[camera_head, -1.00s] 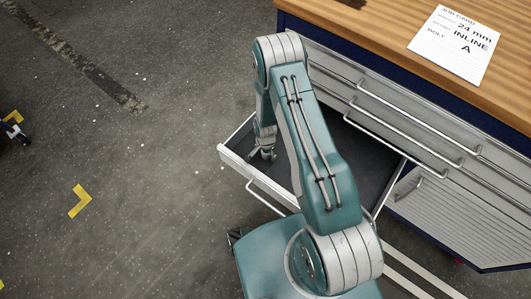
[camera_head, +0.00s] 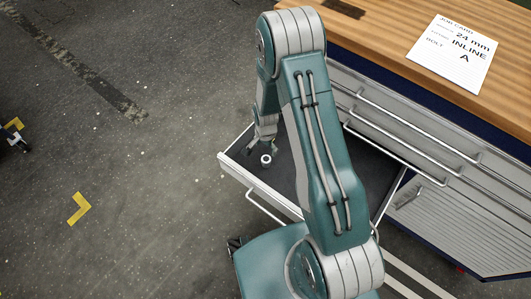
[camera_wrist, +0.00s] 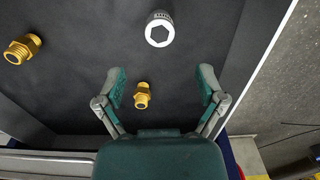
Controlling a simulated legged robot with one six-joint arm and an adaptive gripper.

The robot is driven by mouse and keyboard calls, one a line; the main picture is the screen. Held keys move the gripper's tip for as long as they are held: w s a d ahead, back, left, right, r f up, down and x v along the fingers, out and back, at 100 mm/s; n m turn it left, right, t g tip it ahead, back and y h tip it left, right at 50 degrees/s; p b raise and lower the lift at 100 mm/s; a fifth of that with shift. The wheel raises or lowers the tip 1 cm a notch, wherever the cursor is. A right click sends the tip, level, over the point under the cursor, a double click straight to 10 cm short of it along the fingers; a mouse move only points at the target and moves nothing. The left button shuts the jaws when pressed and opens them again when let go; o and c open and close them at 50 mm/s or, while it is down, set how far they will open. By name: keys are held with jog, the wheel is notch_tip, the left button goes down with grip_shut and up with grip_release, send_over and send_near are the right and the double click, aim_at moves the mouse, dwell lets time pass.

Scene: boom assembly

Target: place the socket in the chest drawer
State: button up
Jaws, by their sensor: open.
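The socket (camera_wrist: 159,29), a short silver cylinder with a hexagonal opening, stands upright on the dark floor of the open chest drawer (camera_head: 237,172). It also shows in the head view (camera_head: 265,160), close to the drawer's front wall. My gripper (camera_wrist: 161,78) is open and empty above the drawer. In the wrist view the socket lies beyond the fingertips, apart from them.
Two brass fittings lie in the drawer, one at the left (camera_wrist: 22,49) and one between the fingers in the picture (camera_wrist: 142,95). The shut drawers (camera_head: 420,130) and wooden worktop (camera_head: 390,60) with a job card (camera_head: 452,55) stand at the right.

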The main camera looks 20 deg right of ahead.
jog(key=s+r+n+t, duration=0.3)
jog(key=r+n, duration=0.2)
jog(key=r, duration=2.4)
jog(key=s+r+n+t, duration=0.2)
jog(key=s+r+n, duration=0.3)
jog(key=s+r, duration=0.8)
jog(key=s, duration=0.4)
jog(key=shift+s+r+n+t, duration=0.3)
jog(key=shift+s+r+n, duration=0.1)
